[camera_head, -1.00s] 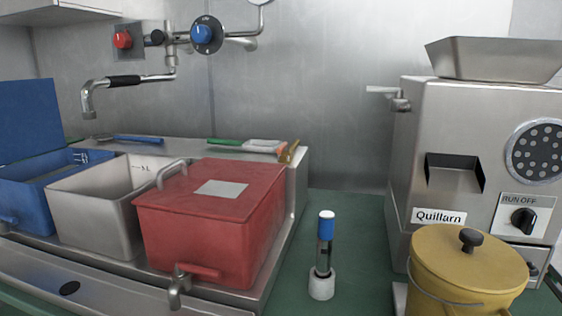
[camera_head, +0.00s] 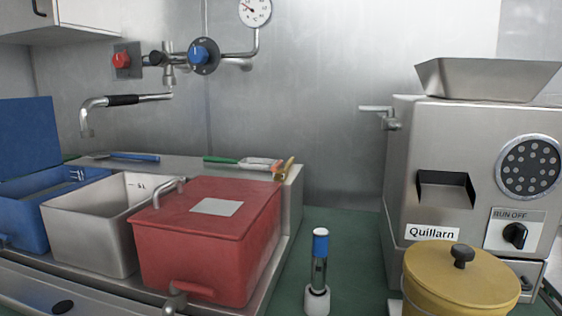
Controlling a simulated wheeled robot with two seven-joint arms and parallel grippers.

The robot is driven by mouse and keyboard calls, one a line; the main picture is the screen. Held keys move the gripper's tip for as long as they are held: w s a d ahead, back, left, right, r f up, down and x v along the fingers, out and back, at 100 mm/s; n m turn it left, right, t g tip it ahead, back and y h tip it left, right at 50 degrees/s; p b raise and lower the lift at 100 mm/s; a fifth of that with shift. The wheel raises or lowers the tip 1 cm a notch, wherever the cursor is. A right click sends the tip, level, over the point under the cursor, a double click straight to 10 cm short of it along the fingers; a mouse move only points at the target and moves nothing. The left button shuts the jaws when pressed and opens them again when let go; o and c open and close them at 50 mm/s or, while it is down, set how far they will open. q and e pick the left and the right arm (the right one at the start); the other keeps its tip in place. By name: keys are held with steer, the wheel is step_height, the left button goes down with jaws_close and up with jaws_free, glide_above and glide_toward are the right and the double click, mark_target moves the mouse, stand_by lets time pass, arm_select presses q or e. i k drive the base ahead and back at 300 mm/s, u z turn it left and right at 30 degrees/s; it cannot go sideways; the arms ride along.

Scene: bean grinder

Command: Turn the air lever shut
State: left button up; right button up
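A metal lever handle (camera_head: 377,109) sticks out to the left from a small fitting on the upper left side of the steel grinder (camera_head: 470,160). It lies about level. On the back wall are a red knob (camera_head: 122,60) on a grey plate and a round blue knob (camera_head: 199,53) on metal pipework. I see no label that says which of these is the air lever. Neither of my grippers shows in the head view.
A red lidded box (camera_head: 207,240), a steel bin (camera_head: 92,225) and a blue bin (camera_head: 25,215) stand on the left counter. A blue-capped tube (camera_head: 320,262) stands upright in front. A yellow pot (camera_head: 460,280) stands before the grinder. A gauge (camera_head: 255,10) hangs above.

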mark_target(279, 164)
steer(key=z, duration=0.75)
steer(key=k, duration=0.85)
steer(key=z, duration=0.15)
